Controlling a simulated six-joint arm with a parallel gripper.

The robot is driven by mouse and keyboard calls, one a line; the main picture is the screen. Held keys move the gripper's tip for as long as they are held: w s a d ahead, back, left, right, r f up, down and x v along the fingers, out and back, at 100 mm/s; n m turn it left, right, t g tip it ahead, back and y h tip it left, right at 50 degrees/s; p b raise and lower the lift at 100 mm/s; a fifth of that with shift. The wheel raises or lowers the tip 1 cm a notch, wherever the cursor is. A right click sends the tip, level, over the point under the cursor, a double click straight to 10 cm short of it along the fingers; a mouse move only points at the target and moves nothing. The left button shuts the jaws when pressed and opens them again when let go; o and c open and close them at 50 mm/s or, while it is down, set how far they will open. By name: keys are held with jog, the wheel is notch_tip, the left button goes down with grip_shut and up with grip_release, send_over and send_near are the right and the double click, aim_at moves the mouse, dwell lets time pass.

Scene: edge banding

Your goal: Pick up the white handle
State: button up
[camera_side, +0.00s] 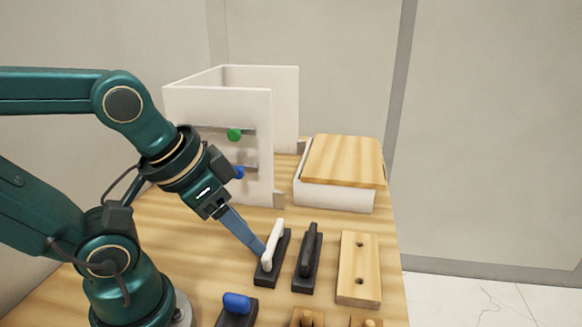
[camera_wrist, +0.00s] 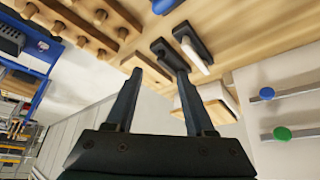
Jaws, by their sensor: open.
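The white handle (camera_side: 273,243) stands in a dark base on the wooden table, in the middle of the side view. It also shows near the top of the wrist view (camera_wrist: 195,54). My gripper (camera_side: 264,252) reaches down from the upper left, with its fingertips at or very near the left side of the handle. In the wrist view the two fingers of my gripper (camera_wrist: 158,75) are apart with nothing between them, and the white handle lies to the right of the right finger. From these views I cannot tell whether a finger touches it.
A black handle (camera_side: 309,248) in a dark base stands just right of the white one. A wooden block with holes (camera_side: 359,269) lies further right. A blue handle (camera_side: 237,303) is in front. A white cabinet frame (camera_side: 220,150) and a wood-topped box (camera_side: 340,190) stand behind.

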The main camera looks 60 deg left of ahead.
dwell(0.5)
jog(key=m+g+y, duration=0.2)
jog(key=m+y, duration=0.1)
jog(key=m, duration=2.4)
send_over(273, 238)
jog(key=d, duration=0.1)
jog(key=f, duration=0.7)
jog(key=shift+s+d+f, duration=0.1)
jog(key=shift+s+f, duration=0.05)
jog(key=shift+s, duration=0.2)
jog(key=shift+s+f, duration=0.15)
jog(key=shift+f, duration=0.45)
jog(key=shift+x, duration=2.4)
jog(key=shift+s+f, duration=0.15)
jog(key=shift+f, duration=0.1)
